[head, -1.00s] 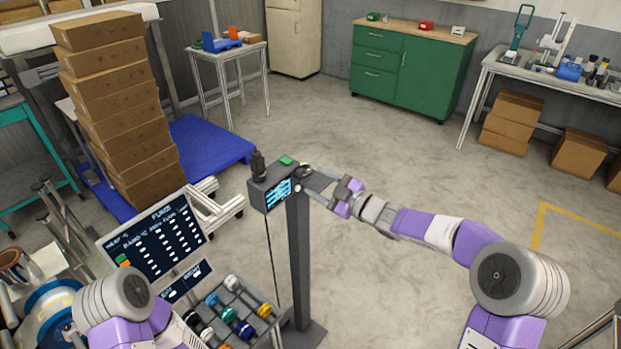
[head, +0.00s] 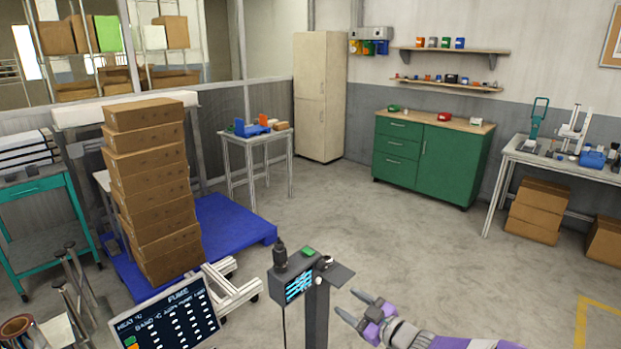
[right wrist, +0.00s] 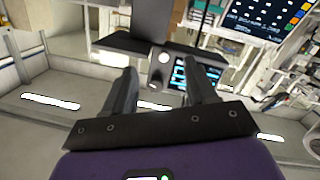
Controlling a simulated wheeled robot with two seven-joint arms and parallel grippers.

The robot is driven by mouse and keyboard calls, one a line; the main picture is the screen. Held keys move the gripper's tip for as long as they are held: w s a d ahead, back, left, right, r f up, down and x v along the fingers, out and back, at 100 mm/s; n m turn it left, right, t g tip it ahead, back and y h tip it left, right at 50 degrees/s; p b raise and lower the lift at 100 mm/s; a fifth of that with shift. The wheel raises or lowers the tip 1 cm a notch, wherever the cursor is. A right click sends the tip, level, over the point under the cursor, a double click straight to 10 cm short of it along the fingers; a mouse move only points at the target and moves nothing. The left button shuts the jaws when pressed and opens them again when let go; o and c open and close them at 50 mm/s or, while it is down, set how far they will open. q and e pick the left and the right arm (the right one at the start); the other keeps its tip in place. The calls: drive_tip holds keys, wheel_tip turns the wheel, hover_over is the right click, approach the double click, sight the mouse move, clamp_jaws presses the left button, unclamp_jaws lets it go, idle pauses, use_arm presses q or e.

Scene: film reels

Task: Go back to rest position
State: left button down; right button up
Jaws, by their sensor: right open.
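My right gripper (head: 360,309) is open and empty in the lower middle of the head view. It is to the right of a dark post (head: 317,310) that carries a small box with a lit screen (head: 299,286) and a flat dark plate (head: 336,273). There is a gap between the fingertips and the post. In the right wrist view, the two fingers (right wrist: 162,92) stand apart with nothing between them, and the lit screen (right wrist: 205,75) shows beyond them. My left gripper is not in view.
A panel labelled FUME (head: 170,318) is at lower left. A tall stack of cardboard boxes (head: 150,190) stands on a blue pallet (head: 235,225). A green cabinet (head: 450,165) and a workbench (head: 535,155) are at the back right. The middle floor is clear.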

drive_tip(key=s+a+f+m+g+h, duration=0.1)
drive_tip(key=s+f+m+g+h, duration=0.35)
drive_tip(key=f, duration=0.75)
drive_tip(key=s+a+f+m+g+h, duration=0.1)
drive_tip(key=s+f+m, duration=0.5)
drive_tip(key=f, duration=0.6)
drive_tip(key=s+f+m+g, duration=0.2)
drive_tip(key=s+f, duration=0.3)
drive_tip(key=s, duration=0.6)
drive_tip(key=s+f+m+g+h, duration=0.1)
drive_tip(key=s+f+g, duration=0.4)
drive_tip(key=s, duration=0.6)
drive_tip(key=shift+a+f+m, duration=0.35)
drive_tip(key=shift+f+m, duration=0.2)
drive_tip(key=shift+m, duration=0.3)
wheel_tip(320, 180, down, 12)
drive_tip(key=b, duration=1.1)
drive_tip(key=shift+r+b, duration=0.2)
drive_tip(key=shift+b, duration=0.1)
